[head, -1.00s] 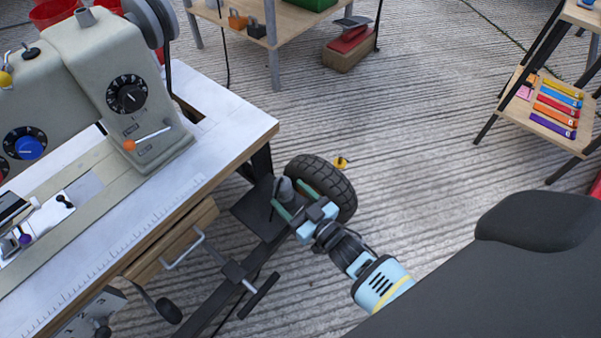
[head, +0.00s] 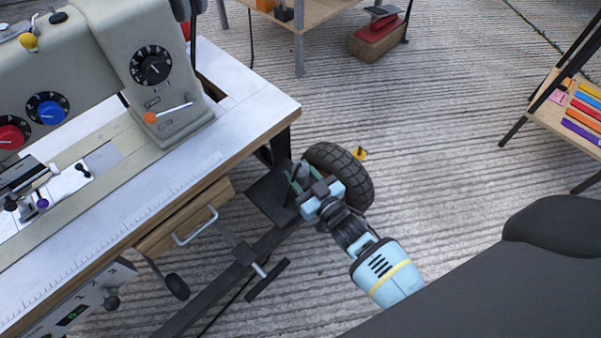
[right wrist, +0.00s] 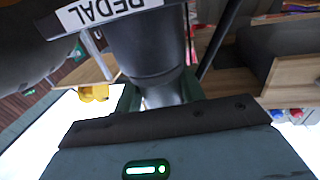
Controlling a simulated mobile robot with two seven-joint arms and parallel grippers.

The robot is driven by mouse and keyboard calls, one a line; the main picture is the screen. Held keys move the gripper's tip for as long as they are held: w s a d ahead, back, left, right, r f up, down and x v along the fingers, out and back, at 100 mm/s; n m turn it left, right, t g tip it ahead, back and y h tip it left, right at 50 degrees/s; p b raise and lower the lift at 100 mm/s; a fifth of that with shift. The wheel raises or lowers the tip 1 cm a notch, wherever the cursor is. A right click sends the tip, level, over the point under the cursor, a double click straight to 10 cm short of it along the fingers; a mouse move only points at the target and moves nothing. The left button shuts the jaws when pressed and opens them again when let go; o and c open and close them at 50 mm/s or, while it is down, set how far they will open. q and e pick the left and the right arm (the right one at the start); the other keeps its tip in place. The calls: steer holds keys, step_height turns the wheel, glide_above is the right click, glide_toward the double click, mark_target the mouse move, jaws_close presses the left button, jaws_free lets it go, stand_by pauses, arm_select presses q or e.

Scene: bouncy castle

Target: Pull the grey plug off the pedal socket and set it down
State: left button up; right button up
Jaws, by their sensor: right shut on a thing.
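The dark grey plug (right wrist: 148,45) is between the green fingers of my right gripper (right wrist: 158,98) in the right wrist view. Its wide body narrows towards my palm. A white label reading PEDAL (right wrist: 108,10), upside down, shows at the wide end. In the head view my right gripper (head: 302,184) is shut on the plug, over the dark plate (head: 266,196) at the low frame of the sewing table. The socket itself is hidden, and I cannot tell whether the plug is still seated in it. My left gripper is not in view.
A black tyre (head: 352,180) lies right beside my right gripper, with a small yellow thing (head: 360,153) past it. The sewing table (head: 255,115) with its machine (head: 150,75) stands at left. A shelf (head: 570,115) is at right. Open concrete floor lies between.

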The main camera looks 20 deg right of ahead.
mark_target(300, 166)
steer(key=shift+c, duration=0.5)
steer(key=shift+r+p, duration=0.9)
steer(key=shift+p, duration=0.05)
steer(key=shift+r+p, duration=0.3)
steer(key=shift+r, duration=0.05)
steer(key=shift+r, duration=0.1)
steer(key=shift+r+p, duration=1)
steer(key=shift+r+p, duration=1)
steer(key=shift+r, duration=0.25)
steer(key=shift+r+p, duration=0.6)
steer(key=shift+r, duration=0.15)
